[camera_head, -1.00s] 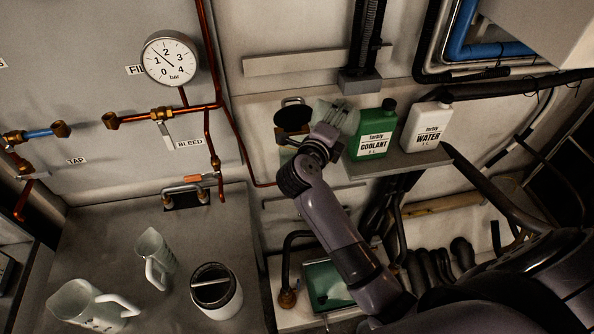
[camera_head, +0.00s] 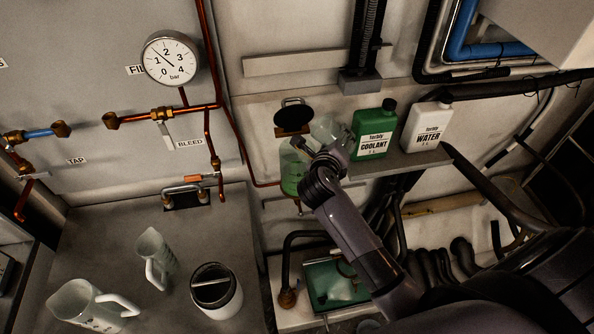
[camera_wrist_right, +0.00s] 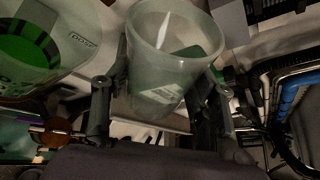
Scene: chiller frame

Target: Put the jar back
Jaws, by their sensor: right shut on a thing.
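My right gripper (camera_head: 322,152) is shut on a translucent, open-topped jar (camera_head: 330,131), held beside the shelf, left of the green coolant bottle (camera_head: 374,132). In the wrist view the jar (camera_wrist_right: 170,62) sits between both fingers of the gripper (camera_wrist_right: 160,105), with its open rim showing. A clear vessel with green liquid (camera_head: 291,172) is just left of the gripper, below a round black lid (camera_head: 293,117). It also shows large at the left of the wrist view (camera_wrist_right: 38,45). My left gripper is not in view.
A white water bottle (camera_head: 427,125) stands on the shelf (camera_head: 410,159) right of the coolant. A green tray (camera_head: 318,275) lies below my arm. Copper pipes run up the wall.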

